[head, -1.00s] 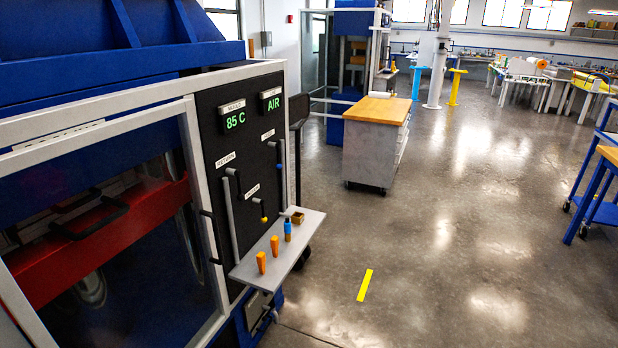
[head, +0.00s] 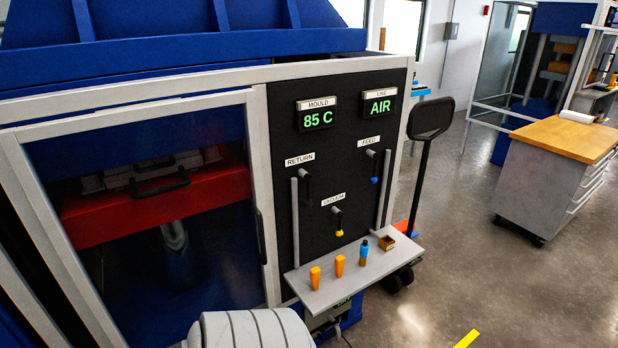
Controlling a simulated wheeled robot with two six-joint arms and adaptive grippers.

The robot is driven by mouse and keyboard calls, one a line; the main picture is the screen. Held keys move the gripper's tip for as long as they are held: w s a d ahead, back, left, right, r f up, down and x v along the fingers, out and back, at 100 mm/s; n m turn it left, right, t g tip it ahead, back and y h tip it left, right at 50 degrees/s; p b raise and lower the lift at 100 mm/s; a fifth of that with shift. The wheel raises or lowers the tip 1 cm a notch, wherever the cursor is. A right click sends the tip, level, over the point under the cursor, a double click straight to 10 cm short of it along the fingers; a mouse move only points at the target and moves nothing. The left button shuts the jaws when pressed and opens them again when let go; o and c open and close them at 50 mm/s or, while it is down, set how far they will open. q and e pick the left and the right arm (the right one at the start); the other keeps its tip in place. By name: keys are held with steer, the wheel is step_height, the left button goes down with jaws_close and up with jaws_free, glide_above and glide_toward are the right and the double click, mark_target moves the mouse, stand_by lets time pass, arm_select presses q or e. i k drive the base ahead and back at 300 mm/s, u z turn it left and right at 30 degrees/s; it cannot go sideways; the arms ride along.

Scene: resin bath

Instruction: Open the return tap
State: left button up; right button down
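The return tap (head: 307,182) is a dark handle under the RETURN label (head: 300,159) on the black panel (head: 345,140), beside a vertical grey pipe. Its handle points downward. The feed tap (head: 374,167) with a blue tip is to its upper right. The vacuum tap (head: 338,220) with a yellow tip is lower, between them. The displays read MOULD 85 C (head: 317,115) and LINE AIR (head: 380,103).
A grey shelf (head: 345,277) juts out below the panel.

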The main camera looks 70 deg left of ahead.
mark_target(308, 203)
steer(key=u, duration=0.75)
steer(key=i, duration=0.85)
steer(key=u, duration=0.85)
